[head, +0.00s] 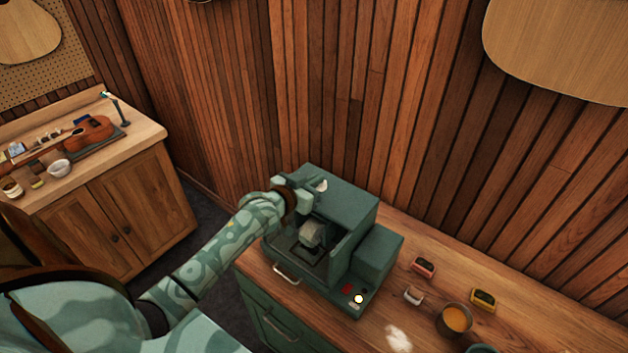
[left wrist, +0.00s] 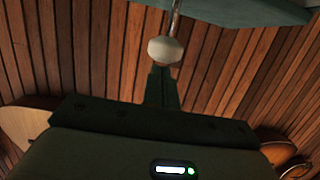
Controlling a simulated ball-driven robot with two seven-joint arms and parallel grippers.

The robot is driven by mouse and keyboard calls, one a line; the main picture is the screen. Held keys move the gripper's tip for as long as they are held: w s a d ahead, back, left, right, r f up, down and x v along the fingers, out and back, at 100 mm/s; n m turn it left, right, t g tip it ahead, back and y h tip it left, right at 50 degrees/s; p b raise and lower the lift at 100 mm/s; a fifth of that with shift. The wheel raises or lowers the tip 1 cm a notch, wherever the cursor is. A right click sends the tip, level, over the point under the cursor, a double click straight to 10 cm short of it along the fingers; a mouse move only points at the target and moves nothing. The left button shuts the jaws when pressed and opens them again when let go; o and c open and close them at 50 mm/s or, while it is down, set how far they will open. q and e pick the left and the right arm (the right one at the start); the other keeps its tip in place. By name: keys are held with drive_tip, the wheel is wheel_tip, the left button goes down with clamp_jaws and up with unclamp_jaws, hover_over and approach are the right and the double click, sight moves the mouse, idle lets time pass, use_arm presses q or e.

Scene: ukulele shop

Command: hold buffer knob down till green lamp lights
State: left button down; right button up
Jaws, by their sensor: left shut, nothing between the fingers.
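The green buffer machine (head: 345,205) stands on the wooden counter. Its pale round knob (head: 322,186) is at the upper left of the machine; it also shows in the left wrist view (left wrist: 165,50), on a thin metal stem. My left gripper (head: 308,197) is shut and empty, its fingertips right at the knob. I cannot tell whether they touch it. The front panel has a lit pale yellow-white lamp (head: 359,299) and a red spot (head: 347,289). I see no lit green lamp on the machine. My right gripper is not in view.
Right of the machine are an orange-red box (head: 424,267), a small pale box (head: 413,295), a yellow box (head: 483,299) and a cup of amber stuff (head: 454,320). A white cloth-like patch (head: 398,338) lies in front. A slatted wall stands behind.

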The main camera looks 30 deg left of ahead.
use_arm(q)
wheel_tip(320, 180, down, 4)
drive_tip(key=shift+r+b, duration=0.25)
drive_tip(key=shift+b, duration=0.8)
drive_tip(key=shift+s+f, duration=0.15)
drive_tip(key=shift+d, duration=0.1)
drive_tip(key=shift+s+d+f, duration=0.1)
drive_tip(key=shift+s+f, duration=0.05)
drive_tip(key=shift+f, duration=0.1)
idle(2.5)
drive_tip(key=shift+r, duration=0.1)
idle(0.3)
wheel_tip(320, 180, up, 6)
drive_tip(key=f+p, duration=0.1)
drive_tip(key=p, duration=0.4)
drive_tip(key=v, duration=0.9)
drive_tip(key=shift+s+a+r+b, duration=0.25)
drive_tip(key=shift+b, duration=0.15)
